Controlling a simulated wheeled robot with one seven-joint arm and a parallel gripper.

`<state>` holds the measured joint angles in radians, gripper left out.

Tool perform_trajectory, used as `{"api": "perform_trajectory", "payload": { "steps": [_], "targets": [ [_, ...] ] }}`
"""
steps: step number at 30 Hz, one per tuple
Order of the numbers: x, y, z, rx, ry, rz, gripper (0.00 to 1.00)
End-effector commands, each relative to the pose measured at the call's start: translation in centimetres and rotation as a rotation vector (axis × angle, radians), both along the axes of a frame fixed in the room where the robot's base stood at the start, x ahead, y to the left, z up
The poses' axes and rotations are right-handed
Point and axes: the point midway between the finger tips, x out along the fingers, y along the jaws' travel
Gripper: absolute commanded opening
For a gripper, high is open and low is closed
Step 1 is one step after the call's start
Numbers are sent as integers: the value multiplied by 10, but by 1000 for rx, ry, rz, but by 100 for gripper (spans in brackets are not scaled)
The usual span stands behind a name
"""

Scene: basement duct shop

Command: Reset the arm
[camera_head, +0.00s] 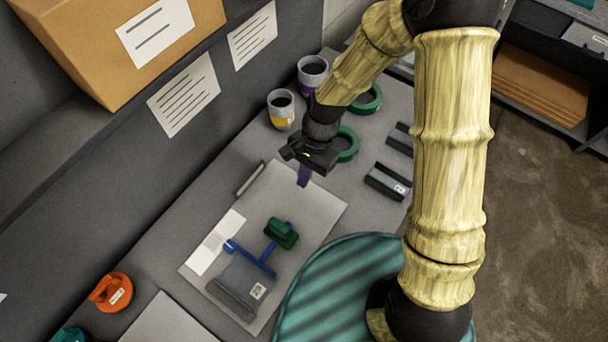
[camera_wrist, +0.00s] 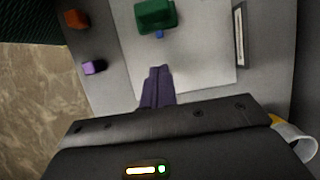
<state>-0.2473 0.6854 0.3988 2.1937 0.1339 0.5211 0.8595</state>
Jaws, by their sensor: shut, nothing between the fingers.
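My gripper (camera_head: 304,177) hangs over the upper end of a pale rectangular board (camera_head: 320,208) on the grey bench. Its purple fingers are together with nothing between them; they also show in the wrist view (camera_wrist: 157,87). A green block (camera_head: 281,233) sits on a blue piece (camera_head: 262,256) on the board, apart from my gripper. The green block also shows ahead of the fingers in the wrist view (camera_wrist: 155,15). A dark grey tool-like part (camera_head: 240,285) with a white label lies at the board's lower end. My arm hides part of the bench's right side.
Two mugs (camera_head: 281,108) (camera_head: 312,72) and green tape rings (camera_head: 346,143) (camera_head: 369,100) stand near my gripper. Dark blocks (camera_head: 386,182) lie to the right. An orange object (camera_head: 111,292) is at lower left. A cardboard box (camera_head: 120,45) sits on the shelf above.

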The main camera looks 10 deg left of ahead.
Motion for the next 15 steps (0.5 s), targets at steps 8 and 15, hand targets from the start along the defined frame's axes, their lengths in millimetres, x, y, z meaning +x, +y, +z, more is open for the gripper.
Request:
{"api": "perform_trajectory", "payload": {
  "steps": [8,15],
  "targets": [
    [0,0,0,0,0,0,0],
    [9,-16,9,3,-48,22,0]
  ]
}}
